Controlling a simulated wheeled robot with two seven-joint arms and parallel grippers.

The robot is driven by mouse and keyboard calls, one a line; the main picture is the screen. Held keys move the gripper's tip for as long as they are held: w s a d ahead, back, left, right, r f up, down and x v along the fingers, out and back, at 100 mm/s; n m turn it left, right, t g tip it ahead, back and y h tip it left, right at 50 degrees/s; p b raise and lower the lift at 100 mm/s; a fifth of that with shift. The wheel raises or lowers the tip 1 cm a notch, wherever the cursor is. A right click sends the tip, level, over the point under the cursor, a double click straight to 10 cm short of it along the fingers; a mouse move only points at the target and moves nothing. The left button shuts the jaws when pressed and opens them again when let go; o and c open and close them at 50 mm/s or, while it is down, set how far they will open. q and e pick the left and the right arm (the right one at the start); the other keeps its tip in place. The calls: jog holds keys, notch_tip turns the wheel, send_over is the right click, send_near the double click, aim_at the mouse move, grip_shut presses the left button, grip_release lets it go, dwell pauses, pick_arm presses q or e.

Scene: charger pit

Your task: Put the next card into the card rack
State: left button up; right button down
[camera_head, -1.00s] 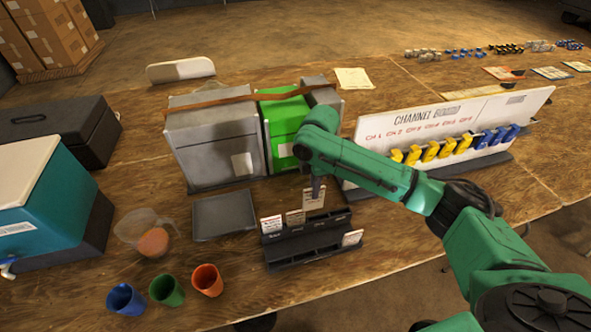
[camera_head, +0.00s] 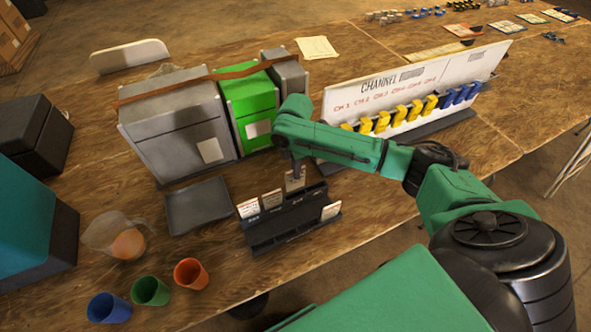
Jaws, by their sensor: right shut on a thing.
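The black card rack (camera_head: 262,238) stands on the wooden table in front of the grey and green boxes. One white card (camera_head: 248,208) stands at its left end, another (camera_head: 272,199) stands beside it, and one (camera_head: 331,211) is at the front right. My right gripper (camera_head: 296,170) points down over the back of the rack, shut on a white card (camera_head: 295,181). The held card is upright at the rack's back row; I cannot tell whether its lower edge is inside a slot. My left gripper is out of view.
A dark tray (camera_head: 198,206) lies left of the rack. Blue, green and orange cups (camera_head: 191,274) and a clear jug (camera_head: 115,236) stand further left. The channel board (camera_head: 420,92) with yellow and blue clips is behind my right arm. Bare table lies right of the rack.

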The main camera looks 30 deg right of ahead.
aim_at(296, 188)
jog(key=shift+f+b, duration=0.6)
jog(key=shift+f, duration=0.1)
jog(key=shift+f+b, duration=0.85)
jog(key=shift+b, duration=0.1)
jog(key=shift+f, duration=1.5)
jog(key=c, duration=0.9)
grip_release()
notch_tip(296, 188, up, 15)
jog(key=shift+f+b, duration=0.15)
jog(key=shift+b, duration=0.95)
